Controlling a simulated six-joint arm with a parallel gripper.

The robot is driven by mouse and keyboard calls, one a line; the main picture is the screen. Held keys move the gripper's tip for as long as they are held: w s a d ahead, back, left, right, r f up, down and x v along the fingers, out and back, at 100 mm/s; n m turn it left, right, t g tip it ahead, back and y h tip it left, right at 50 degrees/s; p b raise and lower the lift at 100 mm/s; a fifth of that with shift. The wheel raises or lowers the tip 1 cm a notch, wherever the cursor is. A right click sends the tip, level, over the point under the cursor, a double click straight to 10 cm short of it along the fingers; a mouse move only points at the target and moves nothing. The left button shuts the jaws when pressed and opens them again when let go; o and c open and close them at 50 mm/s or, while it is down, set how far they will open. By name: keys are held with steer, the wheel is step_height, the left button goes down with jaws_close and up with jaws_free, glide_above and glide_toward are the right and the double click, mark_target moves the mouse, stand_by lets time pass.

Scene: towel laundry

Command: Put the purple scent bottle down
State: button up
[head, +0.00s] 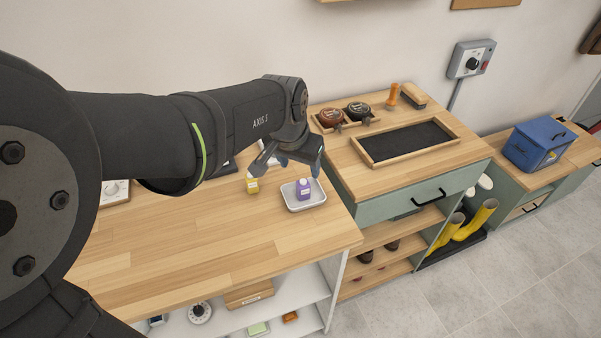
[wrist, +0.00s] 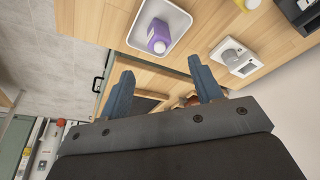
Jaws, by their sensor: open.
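In the wrist view the purple bottle (wrist: 158,38) shows inside the white tray (wrist: 178,20), beyond the fingertips. My gripper (head: 292,166) is open and empty, above and just behind the tray in the head view.
A yellow bottle (head: 252,184) stands on the counter left of the tray. A white device with a knob (wrist: 235,56) sits near the wall. To the right, a green cabinet (head: 420,200) carries a dark framed mat (head: 405,142) and round tins. The counter's front left is clear.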

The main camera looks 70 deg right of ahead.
mark_target(304, 180)
steer(key=v, duration=0.5)
steer(key=shift+r, duration=0.2)
steer(key=x, duration=1.2)
steer(key=shift+r, duration=1.65)
